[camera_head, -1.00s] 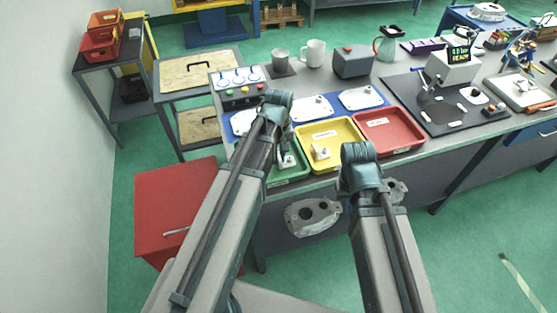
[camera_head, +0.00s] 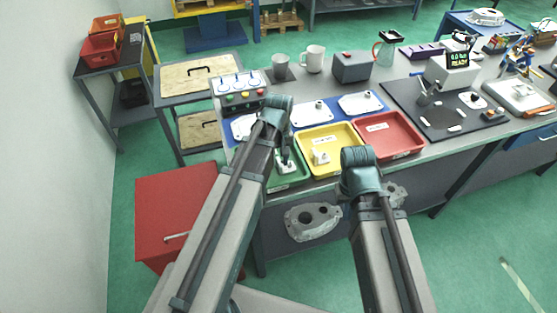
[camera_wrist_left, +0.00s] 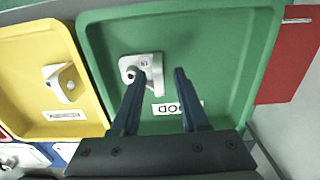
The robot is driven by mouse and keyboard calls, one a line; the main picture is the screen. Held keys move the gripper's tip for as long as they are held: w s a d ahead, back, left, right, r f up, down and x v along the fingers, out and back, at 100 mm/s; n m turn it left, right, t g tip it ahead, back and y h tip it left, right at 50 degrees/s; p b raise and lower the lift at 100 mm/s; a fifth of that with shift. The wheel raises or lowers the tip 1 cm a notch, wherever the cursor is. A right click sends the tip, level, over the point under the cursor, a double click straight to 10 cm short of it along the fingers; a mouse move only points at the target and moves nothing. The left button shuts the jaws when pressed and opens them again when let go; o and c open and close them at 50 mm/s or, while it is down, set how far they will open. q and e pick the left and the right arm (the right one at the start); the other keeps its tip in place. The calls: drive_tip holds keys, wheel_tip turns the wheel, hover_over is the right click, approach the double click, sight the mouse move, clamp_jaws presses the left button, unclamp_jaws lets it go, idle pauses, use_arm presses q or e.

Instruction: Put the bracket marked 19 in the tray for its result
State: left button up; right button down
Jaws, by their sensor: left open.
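A small pale metal bracket (camera_wrist_left: 145,70) lies in the green tray (camera_wrist_left: 215,45), which carries an upside-down GOOD label in the left wrist view. Its small mark is hard to read. The bracket also shows in the head view (camera_head: 287,168), inside the green tray (camera_head: 290,183). My left gripper (camera_wrist_left: 160,74) is open, its fingers apart above the tray; one finger overlaps the bracket's edge in view, and I cannot tell whether they touch. A second bracket (camera_head: 320,158) lies in the yellow tray (camera_head: 345,131). The red tray (camera_head: 400,128) looks empty. My right gripper is hidden behind its arm.
Behind the trays is a blue mat (camera_head: 372,97) with pale plates (camera_head: 360,103). A button box (camera_head: 240,97) stands at the left. A mug (camera_head: 314,59), a grey box (camera_head: 352,67) and a dark mat (camera_head: 420,107) with a scale-like device (camera_head: 452,72) lie further off.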

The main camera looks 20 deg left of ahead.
sight(278, 161)
use_arm(q)
wheel_tip(278, 161, up, 12)
drive_tip(key=p, duration=1.1)
drive_tip(key=s+d+m+y, duration=0.1)
drive_tip(key=s+d+m, duration=0.9)
drive_tip(key=s+d, duration=0.1)
drive_tip(key=shift+s+d+f+m, duration=0.15)
drive_tip(key=shift+s+d+m, duration=0.2)
drive_tip(key=shift+s, duration=0.45)
drive_tip(key=shift+f, duration=0.1)
wheel_tip(278, 161, down, 2)
drive_tip(key=shift+f+b, duration=0.15)
drive_tip(key=shift+b, duration=1.1)
